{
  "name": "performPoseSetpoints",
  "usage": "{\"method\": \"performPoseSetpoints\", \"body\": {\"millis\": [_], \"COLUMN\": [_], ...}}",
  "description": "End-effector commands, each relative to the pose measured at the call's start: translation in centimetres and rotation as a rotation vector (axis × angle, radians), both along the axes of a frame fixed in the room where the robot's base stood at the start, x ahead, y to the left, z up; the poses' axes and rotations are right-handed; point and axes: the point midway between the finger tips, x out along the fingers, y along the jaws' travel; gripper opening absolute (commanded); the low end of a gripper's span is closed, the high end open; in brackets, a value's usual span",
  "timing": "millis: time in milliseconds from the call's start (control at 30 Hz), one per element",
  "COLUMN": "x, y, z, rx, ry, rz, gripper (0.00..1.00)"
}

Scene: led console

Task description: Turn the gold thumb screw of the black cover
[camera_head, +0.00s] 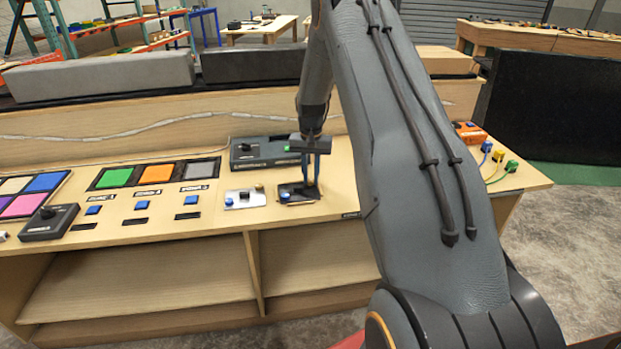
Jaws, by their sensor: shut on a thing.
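The black cover (297,199) is a small dark plate on the light wooden console top, just left of my arm. A blue knob (284,196) sits at its left side. My gripper (312,184) points down over the right part of this cover, with its blue fingers shut. The gold thumb screw cannot be made out; the fingertips hide the spot where they meet the cover, and they are closed on it there. My large grey arm fills the right middle of the view.
A silver plate (244,198) with a blue knob lies just left of the black cover. A dark box (263,152) stands behind. Coloured panels (155,173) and blue buttons (138,206) lie further left. Coloured plugs (499,156) are at the right end.

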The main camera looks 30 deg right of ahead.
Motion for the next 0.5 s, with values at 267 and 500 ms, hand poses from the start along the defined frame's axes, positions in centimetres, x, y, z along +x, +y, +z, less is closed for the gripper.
{"method": "performPoseSetpoints", "body": {"millis": [267, 500], "x": [-0.12, -0.17], "y": [0.02, 0.02], "z": [-0.41, -0.41], "rx": [0.001, 0.002], "ry": [0.003, 0.003], "rz": [0.261, 0.489], "gripper": [0.00, 0.00]}}
